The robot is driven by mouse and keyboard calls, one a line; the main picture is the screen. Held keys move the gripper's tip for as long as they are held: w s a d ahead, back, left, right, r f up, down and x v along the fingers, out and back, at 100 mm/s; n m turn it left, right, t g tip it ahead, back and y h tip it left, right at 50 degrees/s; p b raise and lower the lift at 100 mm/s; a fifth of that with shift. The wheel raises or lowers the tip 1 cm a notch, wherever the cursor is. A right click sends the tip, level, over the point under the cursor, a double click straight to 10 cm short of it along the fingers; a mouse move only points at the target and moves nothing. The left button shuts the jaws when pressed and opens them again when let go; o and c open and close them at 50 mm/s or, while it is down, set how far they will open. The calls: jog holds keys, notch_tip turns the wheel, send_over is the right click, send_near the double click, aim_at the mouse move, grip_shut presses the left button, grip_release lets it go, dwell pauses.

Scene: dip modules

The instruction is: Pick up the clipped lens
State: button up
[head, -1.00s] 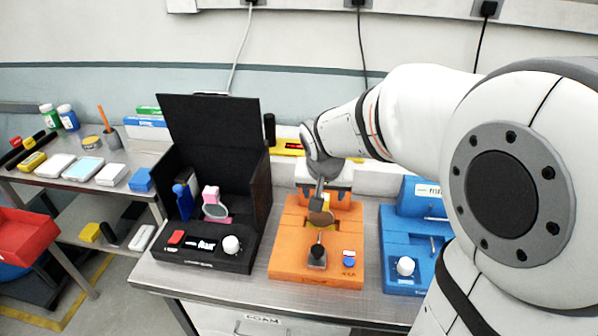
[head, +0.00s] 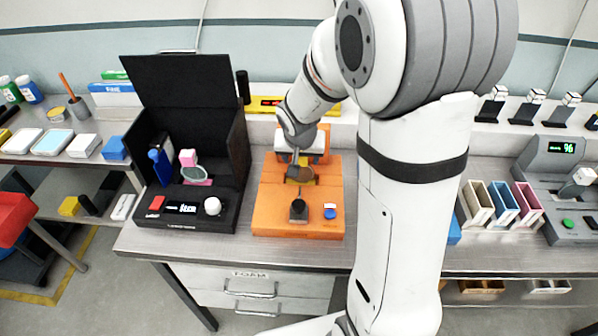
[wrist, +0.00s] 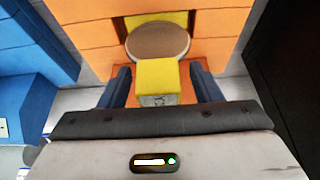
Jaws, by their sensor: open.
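The clipped lens is a round brown disc (wrist: 158,42) with a yellow block-like clip (wrist: 157,78) at its edge. In the wrist view it is at the upper middle, in front of the orange module. In the head view the lens (head: 300,174) is at the orange module (head: 262,212), partly covered by my gripper. My gripper (wrist: 163,88) is open, its dark fingers on either side of the yellow clip, with gaps visible. Whether a finger touches the clip cannot be told. My gripper (head: 302,158) in the head view is small and partly hidden.
A black open-lidded module (head: 185,85) stands left, holding a pink-clipped disc (head: 195,174). A blue module (wrist: 28,100) shows in the wrist view; my arm mostly hides it in the head view. Coloured bins (head: 502,205) and a grey device (head: 550,160) stand right.

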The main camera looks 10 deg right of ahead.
grip_shut()
dwell(0.5)
jog(key=shift+r, duration=0.15)
